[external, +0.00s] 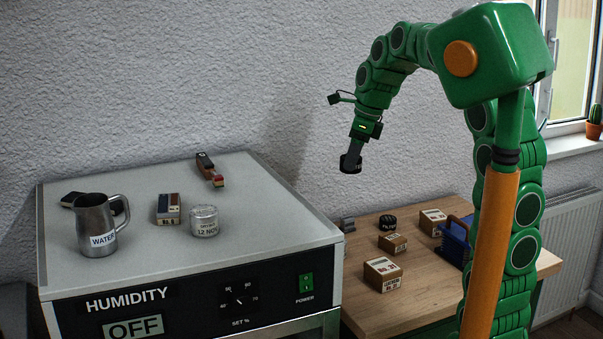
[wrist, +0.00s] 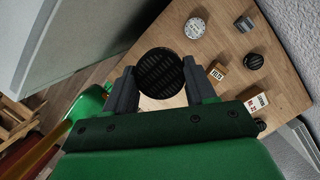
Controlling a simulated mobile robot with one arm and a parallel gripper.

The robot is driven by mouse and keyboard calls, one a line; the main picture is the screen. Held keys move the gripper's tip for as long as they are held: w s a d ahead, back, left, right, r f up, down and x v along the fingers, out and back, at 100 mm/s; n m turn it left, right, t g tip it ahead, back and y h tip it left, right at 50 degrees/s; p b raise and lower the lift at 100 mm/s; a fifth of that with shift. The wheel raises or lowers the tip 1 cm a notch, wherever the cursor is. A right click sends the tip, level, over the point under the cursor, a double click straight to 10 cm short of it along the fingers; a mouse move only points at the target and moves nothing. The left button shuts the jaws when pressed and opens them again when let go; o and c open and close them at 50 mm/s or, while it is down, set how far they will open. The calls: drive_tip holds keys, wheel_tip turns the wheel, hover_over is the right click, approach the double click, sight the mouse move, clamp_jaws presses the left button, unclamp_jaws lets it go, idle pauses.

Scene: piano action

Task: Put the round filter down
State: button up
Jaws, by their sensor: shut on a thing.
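The round filter (wrist: 160,72) is a black disc with a slotted grille. My gripper (wrist: 161,88) is shut on it, with one grey finger on each side in the wrist view. In the external view the filter (external: 350,166) hangs below my gripper (external: 352,155), in the air above the wooden bench (external: 410,306) and right of the humidity cabinet. A dark round piece (external: 388,222) with pale lettering rests on the bench; it also shows in the wrist view (wrist: 254,62).
Small labelled boxes (external: 383,274), a blue holder (external: 455,241) and a grey block (external: 347,225) stand on the bench. A white round dial (wrist: 195,28) lies there too. The cabinet (external: 150,259) bears a steel jug (external: 95,222), a jar and other items. Bare wood shows between the bench items.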

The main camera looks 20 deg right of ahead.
drive_tip(key=w+a+r, duration=0.1)
drive_tip(key=a+r, duration=0.5)
drive_tip(key=a, duration=0.3)
drive_tip(key=w+a+r, duration=0.2)
drive_tip(key=a+r, duration=0.4)
drive_tip(key=a, duration=0.3)
drive_tip(key=w+a+f, duration=0.1)
drive_tip(key=w+f, duration=0.2)
drive_tip(key=w, duration=0.1)
drive_tip(key=w+a+f, duration=0.2)
drive_tip(key=w+f, duration=0.1)
drive_tip(key=w, duration=0.1)
drive_tip(key=w+a+f, duration=0.2)
drive_tip(key=w+f, duration=0.1)
drive_tip(key=w, duration=0.1)
drive_tip(key=shift+f, duration=0.15)
drive_tip(key=shift+w+a+f, duration=0.2)
drive_tip(key=shift+w+f, duration=0.25)
drive_tip(key=shift+f, duration=1.6)
drive_tip(key=shift+f, duration=0.15)
drive_tip(key=o, duration=1.1)
